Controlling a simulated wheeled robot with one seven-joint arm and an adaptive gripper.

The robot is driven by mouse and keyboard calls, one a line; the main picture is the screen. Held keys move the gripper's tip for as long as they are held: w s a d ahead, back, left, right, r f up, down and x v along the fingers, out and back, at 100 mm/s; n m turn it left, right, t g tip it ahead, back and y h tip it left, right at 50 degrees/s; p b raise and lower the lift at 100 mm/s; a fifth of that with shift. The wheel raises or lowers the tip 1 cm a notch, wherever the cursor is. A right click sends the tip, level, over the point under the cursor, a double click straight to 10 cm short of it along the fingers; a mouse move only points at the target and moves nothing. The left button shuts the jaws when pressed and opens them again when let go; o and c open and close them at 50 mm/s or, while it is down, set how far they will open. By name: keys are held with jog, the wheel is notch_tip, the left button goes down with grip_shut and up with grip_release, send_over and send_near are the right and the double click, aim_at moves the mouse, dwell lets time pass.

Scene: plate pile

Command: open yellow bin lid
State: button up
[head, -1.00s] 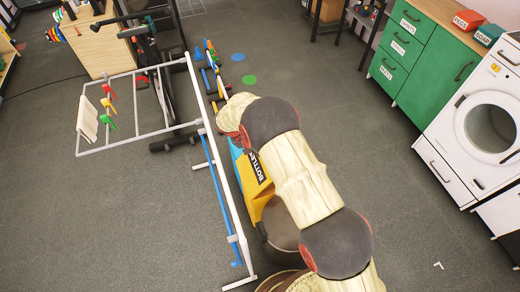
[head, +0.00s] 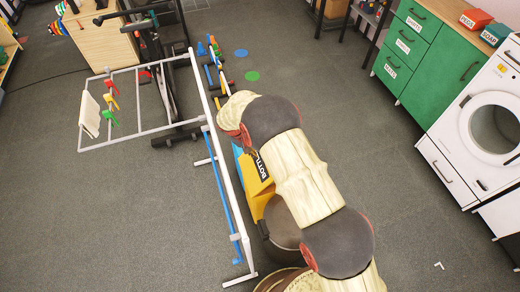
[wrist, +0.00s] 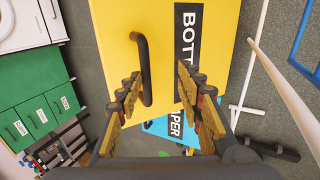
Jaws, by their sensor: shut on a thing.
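The yellow bin (head: 258,188), with a black label partly readable as "BOTTL", stands below my arm in the head view and is partly hidden by it. In the wrist view its yellow lid (wrist: 225,35) fills the upper middle, with a dark bar handle (wrist: 146,75) on it. My gripper (wrist: 158,75) has its two fingers on either side of the handle and is shut on it. In the head view the gripper is hidden by the arm. I cannot tell whether the lid is raised.
A blue bin (wrist: 158,126) labelled "PAPER" is beside the yellow one. A white drying rack (head: 222,190) stands close on the left. Green drawers (head: 405,45) and a white washing machine (head: 485,130) are at right. Floor between is clear.

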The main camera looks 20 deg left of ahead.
jog(key=v, duration=0.6)
jog(key=shift+r, duration=0.2)
